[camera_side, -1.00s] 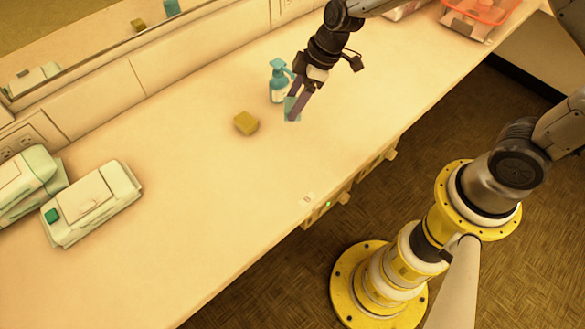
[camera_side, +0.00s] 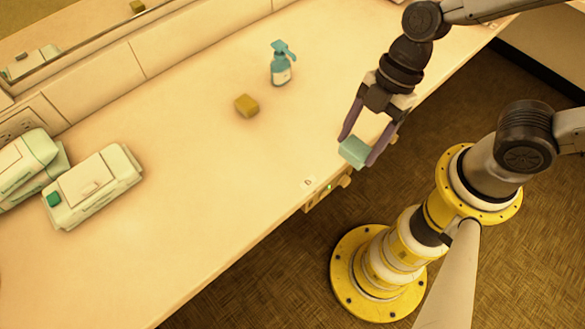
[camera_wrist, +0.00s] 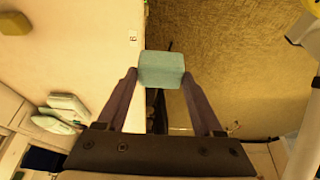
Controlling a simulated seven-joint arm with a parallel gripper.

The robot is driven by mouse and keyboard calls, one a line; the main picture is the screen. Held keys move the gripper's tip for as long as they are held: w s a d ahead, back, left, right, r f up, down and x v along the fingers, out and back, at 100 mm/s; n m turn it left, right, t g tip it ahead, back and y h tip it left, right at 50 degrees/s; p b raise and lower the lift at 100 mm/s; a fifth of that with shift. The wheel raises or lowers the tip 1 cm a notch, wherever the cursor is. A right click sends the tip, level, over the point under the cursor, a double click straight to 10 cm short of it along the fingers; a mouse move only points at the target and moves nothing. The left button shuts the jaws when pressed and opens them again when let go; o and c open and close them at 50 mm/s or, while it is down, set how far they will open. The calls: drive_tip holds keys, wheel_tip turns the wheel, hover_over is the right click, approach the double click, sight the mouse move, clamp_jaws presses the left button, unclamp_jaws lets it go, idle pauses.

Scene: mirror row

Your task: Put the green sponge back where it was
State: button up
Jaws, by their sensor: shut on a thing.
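A green-blue sponge block (camera_side: 354,152) is held between the fingertips of my gripper (camera_side: 357,147). In the side view it is above the counter's front edge, apart from the spray bottle. In the wrist view the sponge (camera_wrist: 161,70) sits between the two purple fingers of my gripper (camera_wrist: 160,78), with the counter to its left and the floor to its right. No mark of the sponge's earlier place can be made out on the counter.
A yellow sponge (camera_side: 246,105) and a teal spray bottle (camera_side: 281,64) stand on the counter (camera_side: 190,180). White-green packs (camera_side: 92,187) lie at the left. A mirror (camera_side: 60,30) runs along the back. The counter's middle front is clear.

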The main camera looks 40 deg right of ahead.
drive_tip(key=w+a+f, duration=0.4)
drive_tip(key=w+f, duration=0.1)
drive_tip(key=w+a+f, duration=0.2)
drive_tip(key=w, duration=0.1)
drive_tip(key=shift+w+a+f, duration=0.2)
drive_tip(key=shift+a+f, duration=0.05)
drive_tip(key=shift+f, duration=0.1)
drive_tip(key=shift+w+a+f, duration=0.25)
drive_tip(key=shift+w+f, duration=0.05)
drive_tip(key=shift+f, duration=0.1)
drive_tip(key=shift+w+a+f, duration=0.2)
drive_tip(key=shift+w+f, duration=0.05)
drive_tip(key=shift+f, duration=1.6)
drive_tip(key=shift+f, duration=0.15)
drive_tip(key=o, duration=1.3)
